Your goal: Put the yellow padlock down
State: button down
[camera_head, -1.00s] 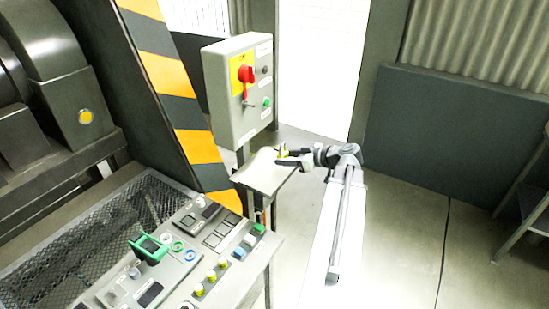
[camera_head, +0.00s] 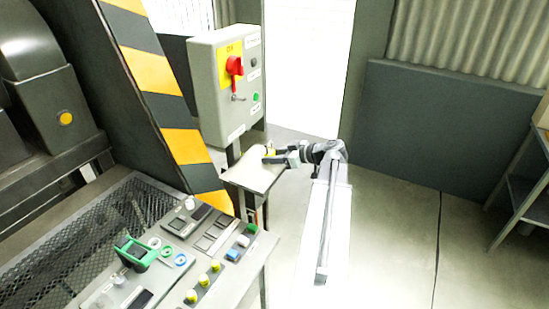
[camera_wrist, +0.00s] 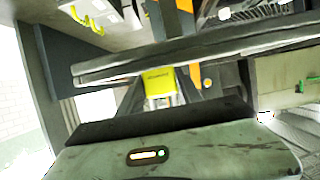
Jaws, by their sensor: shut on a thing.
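The yellow padlock (camera_head: 269,152) is small in the head view, at the tip of my gripper (camera_head: 274,157). In the wrist view the yellow padlock (camera_wrist: 160,84) shows between the two dark finger bars of my gripper (camera_wrist: 160,100), which is shut on it. Its lower part is pale grey, and some of it is hidden by the fingers. In the head view the padlock is over or at the back right edge of a small pale shelf (camera_head: 246,178). I cannot tell whether it touches the shelf.
A grey control box (camera_head: 215,100) with a red switch handle (camera_head: 234,66) stands just behind the shelf. A striped yellow-black post (camera_head: 160,90) is left of it. A button console (camera_head: 262,262) is in front. Open floor (camera_head: 390,240) lies to the right.

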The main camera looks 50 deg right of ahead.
jog(key=c, duration=0.8)
grip_release()
jog(key=shift+f, duration=0.1)
jog(key=shift+r+p, duration=0.3)
jog(key=shift+p+v, duration=2.15)
jog(key=shift+v, duration=3.9)
jog(key=shift+f, duration=0.1)
